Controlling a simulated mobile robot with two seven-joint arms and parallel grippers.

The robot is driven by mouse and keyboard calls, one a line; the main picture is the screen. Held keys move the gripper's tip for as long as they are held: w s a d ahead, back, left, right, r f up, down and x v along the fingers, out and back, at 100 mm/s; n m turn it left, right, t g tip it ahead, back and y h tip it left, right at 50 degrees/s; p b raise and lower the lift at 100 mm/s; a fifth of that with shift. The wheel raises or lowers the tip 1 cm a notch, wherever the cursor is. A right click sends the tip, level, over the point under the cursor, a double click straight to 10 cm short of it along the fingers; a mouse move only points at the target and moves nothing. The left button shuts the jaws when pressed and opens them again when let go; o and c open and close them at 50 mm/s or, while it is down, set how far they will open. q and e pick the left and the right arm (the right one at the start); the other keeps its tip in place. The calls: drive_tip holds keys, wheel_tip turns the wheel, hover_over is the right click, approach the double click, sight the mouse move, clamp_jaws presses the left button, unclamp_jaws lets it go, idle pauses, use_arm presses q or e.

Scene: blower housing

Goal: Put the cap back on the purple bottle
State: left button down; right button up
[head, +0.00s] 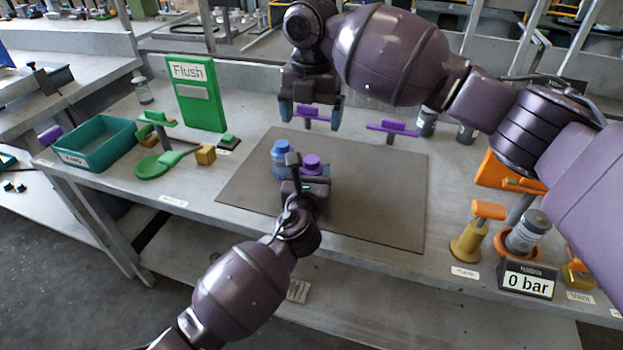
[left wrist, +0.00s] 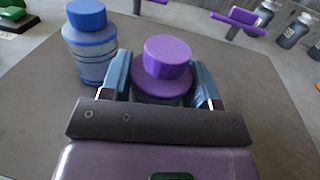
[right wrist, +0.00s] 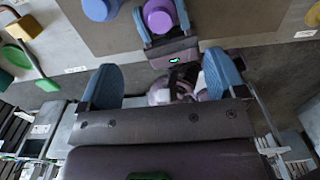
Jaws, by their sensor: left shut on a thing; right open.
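The purple bottle stands on the dark mat (head: 375,205), with its purple shoulder (left wrist: 165,88) showing in the left wrist view. A purple cap (left wrist: 167,52) sits on top of it; I cannot tell if it is screwed tight. The cap also shows in the head view (head: 311,161) and the right wrist view (right wrist: 158,16). My left gripper (head: 305,180) is shut around the bottle's body, below the cap, hiding most of it.
A blue bottle (left wrist: 92,55) with a blue cap stands close left of the purple one. A teal bin (head: 95,145), green Flush panel (head: 200,95) and green lever (head: 165,162) are left. Purple handles (head: 393,127) stand behind; a gauge (head: 527,279) is right. The mat's right side is clear.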

wheel_tip(320, 180, up, 7)
idle(0.3)
use_arm(q)
drive_tip(key=shift+c, duration=1.4)
unclamp_jaws()
drive_tip(key=s, duration=0.3)
drive_tip(key=s+a+p, duration=0.1)
drive_tip(key=s, duration=0.2)
drive_tip(key=s+p, duration=0.1)
drive_tip(key=s, duration=0.2)
drive_tip(key=shift+a+r, duration=0.1)
drive_tip(key=shift+a, duration=0.1)
drive_tip(key=shift+s+a+p, duration=0.1)
drive_tip(key=shift+s+p, duration=0.2)
drive_tip(key=shift+s, duration=0.55)
use_arm(e)
wheel_tip(320, 180, up, 7)
drive_tip(key=s+t, duration=0.1)
drive_tip(key=shift+s+r, duration=0.2)
drive_tip(key=shift+s, duration=0.05)
